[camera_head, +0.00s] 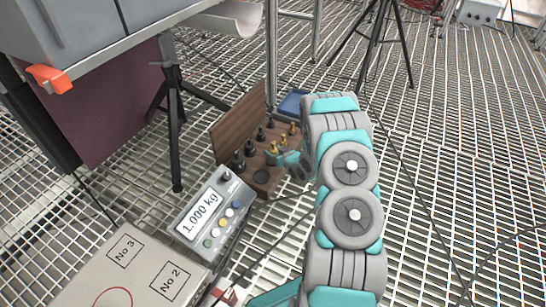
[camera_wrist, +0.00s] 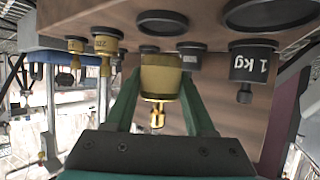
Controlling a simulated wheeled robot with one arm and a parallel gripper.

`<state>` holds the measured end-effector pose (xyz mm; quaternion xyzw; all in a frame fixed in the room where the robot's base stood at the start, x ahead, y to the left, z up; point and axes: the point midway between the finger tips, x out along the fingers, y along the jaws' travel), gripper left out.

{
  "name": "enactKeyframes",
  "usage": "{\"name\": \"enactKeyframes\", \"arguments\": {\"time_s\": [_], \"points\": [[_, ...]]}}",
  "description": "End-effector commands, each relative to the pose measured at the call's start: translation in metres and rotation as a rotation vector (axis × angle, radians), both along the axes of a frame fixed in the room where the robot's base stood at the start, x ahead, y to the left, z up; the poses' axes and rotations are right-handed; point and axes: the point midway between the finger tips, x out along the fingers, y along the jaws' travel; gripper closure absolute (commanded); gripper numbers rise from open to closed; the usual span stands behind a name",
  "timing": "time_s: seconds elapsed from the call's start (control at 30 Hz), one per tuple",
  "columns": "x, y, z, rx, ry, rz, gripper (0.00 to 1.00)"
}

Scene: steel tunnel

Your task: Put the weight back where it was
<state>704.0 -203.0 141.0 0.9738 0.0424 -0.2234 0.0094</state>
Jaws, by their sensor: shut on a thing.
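The brass weight (camera_wrist: 160,78) is between my gripper's fingers (camera_wrist: 160,105) in the wrist view, which looks upside down. My gripper (camera_head: 288,160) is shut on it at the right side of the open wooden weight box (camera_head: 230,124). The weight's base is close to the box's surface; I cannot tell whether it touches. Dark round recesses (camera_wrist: 163,22) show in the box near it. A dark weight marked 1 kg (camera_wrist: 253,62) and smaller brass weights (camera_wrist: 105,45) stand in the box. In the head view, my gripper partly hides the held weight.
A scale display (camera_head: 205,215) reads 1.000 kg in front of the box. A pale panel marked No 2 and No 3 (camera_head: 125,275) lies at the lower left. A blue tray (camera_head: 292,103) is behind the box. Tripod legs (camera_head: 175,130) stand nearby. Grating at right is mostly clear.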

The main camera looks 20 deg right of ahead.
Motion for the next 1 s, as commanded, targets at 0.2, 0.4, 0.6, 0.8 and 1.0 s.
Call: {"name": "enactKeyframes", "arguments": {"time_s": [0.2,0.4,0.6,0.8,1.0], "points": [[0.011,-0.002,-0.002,-0.002,-0.002,0.0,1.0],[0.009,-0.002,-0.027,0.001,0.0,0.0,1.0],[0.01,-0.002,-0.036,-0.001,-0.001,0.0,1.0],[0.01,-0.002,-0.036,-0.001,-0.002,0.0,1.0],[0.01,-0.002,-0.038,-0.001,-0.001,0.0,0.32]]}}
